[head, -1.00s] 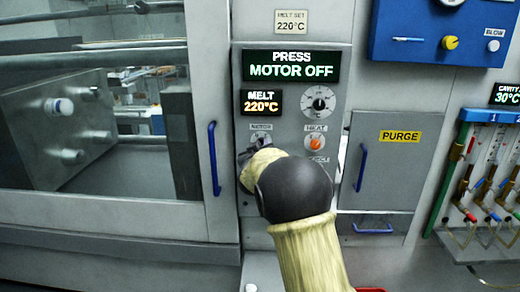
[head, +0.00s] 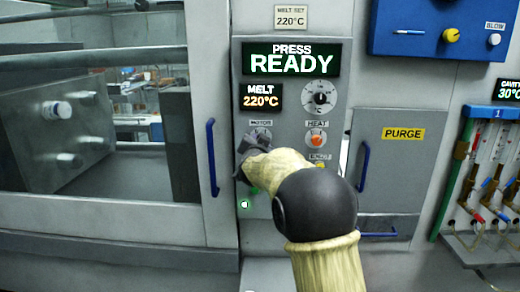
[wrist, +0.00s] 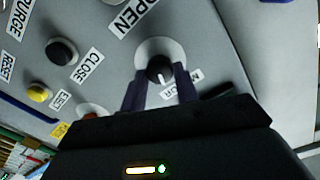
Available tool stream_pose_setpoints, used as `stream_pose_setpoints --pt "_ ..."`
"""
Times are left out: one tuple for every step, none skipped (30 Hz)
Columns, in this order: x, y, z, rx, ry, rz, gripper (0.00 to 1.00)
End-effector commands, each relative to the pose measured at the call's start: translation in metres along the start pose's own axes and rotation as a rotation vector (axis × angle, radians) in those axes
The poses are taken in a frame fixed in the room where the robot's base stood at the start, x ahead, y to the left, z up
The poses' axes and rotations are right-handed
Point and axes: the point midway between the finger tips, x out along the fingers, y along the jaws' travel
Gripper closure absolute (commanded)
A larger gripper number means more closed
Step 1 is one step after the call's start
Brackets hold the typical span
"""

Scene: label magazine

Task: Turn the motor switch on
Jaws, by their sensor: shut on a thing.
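The motor switch (wrist: 160,68) is a dark round knob with a white pointer mark on a pale disc. In the wrist view it sits between the two dark fingertips of my gripper (wrist: 159,80), which are shut on it. In the head view my gripper (head: 252,142) is at the control panel just below the MOTOR label (head: 261,123), and it mostly hides the switch. The press display (head: 290,60) reads "PRESS READY" in green-white letters.
The melt display (head: 262,97) reads 220°C. The orange heat knob (head: 316,138) is close to the right of my gripper. A blue door handle (head: 212,158) stands to the left, and another blue handle (head: 363,167) on the purge door to the right.

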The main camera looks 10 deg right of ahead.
Motion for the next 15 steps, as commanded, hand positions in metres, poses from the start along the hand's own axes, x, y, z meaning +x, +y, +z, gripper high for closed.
stream_pose_setpoints --pt "0.0001 0.0019 0.0027 0.04 -0.001 0.0 0.93" --pt "0.0002 0.0019 0.0025 0.062 -0.002 -0.001 0.93" --pt "0.0002 0.0019 0.0022 0.093 -0.002 -0.001 0.93" --pt "0.0002 0.0019 0.002 0.115 -0.002 -0.001 0.93" --pt "0.0002 0.0018 0.0019 0.137 -0.003 -0.002 0.93" --pt "0.0001 0.0016 0.0019 0.162 -0.004 -0.002 0.93" --pt "0.0001 0.0014 0.0019 0.179 -0.005 -0.003 0.93" --pt "0.0 0.0013 0.0019 0.194 -0.006 -0.003 0.93" --pt "0.0 0.0012 0.0018 0.215 -0.007 -0.003 0.93" --pt "0.0 0.0013 0.0017 0.227 -0.008 -0.003 0.93" --pt "0.0 0.0013 0.0016 0.239 -0.008 -0.003 0.93" --pt "0.0 0.0013 0.0014 0.253 -0.008 -0.003 0.93" --pt "0.0 0.0014 0.0012 0.262 -0.008 -0.003 0.93" --pt "0.0001 0.0014 0.001 0.269 -0.009 -0.003 0.93" --pt "0.0001 0.0014 0.0008 0.277 -0.009 -0.003 0.93"
